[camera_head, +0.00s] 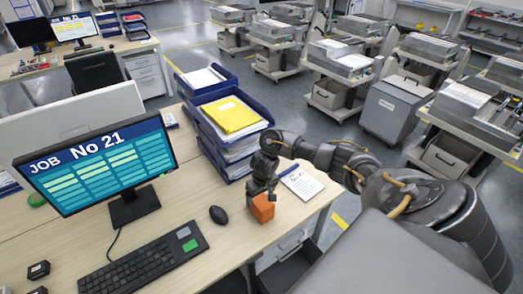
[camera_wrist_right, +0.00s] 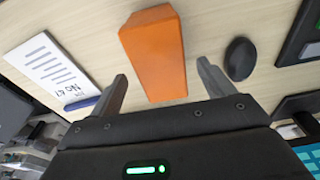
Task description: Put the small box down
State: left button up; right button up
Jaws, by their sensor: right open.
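The small box is an orange block (camera_head: 262,208) standing on the wooden desk (camera_head: 180,240), near the desk's right edge. My right gripper (camera_head: 260,190) is just above and beside it in the head view. In the right wrist view the orange box (camera_wrist_right: 155,55) lies beyond and between the two spread fingers (camera_wrist_right: 162,85), with a gap on each side. The right gripper is open and holds nothing. My left gripper is not in view.
Blue stacked trays (camera_head: 225,140) with a yellow folder stand behind. A monitor (camera_head: 100,165) and keyboard (camera_head: 145,262) are at left. Trolleys (camera_head: 340,90) fill the room beyond.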

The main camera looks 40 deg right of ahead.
jog(key=r, duration=0.1)
jog(key=r+p, duration=0.1)
jog(key=r, duration=0.1)
jog(key=r+p, duration=0.1)
jog(key=r, duration=0.1)
jog(key=shift+s+a+r, duration=0.1)
jog(key=shift+s+r, duration=0.1)
jog(key=shift+s, duration=0.15)
jog(key=shift+f, duration=0.1)
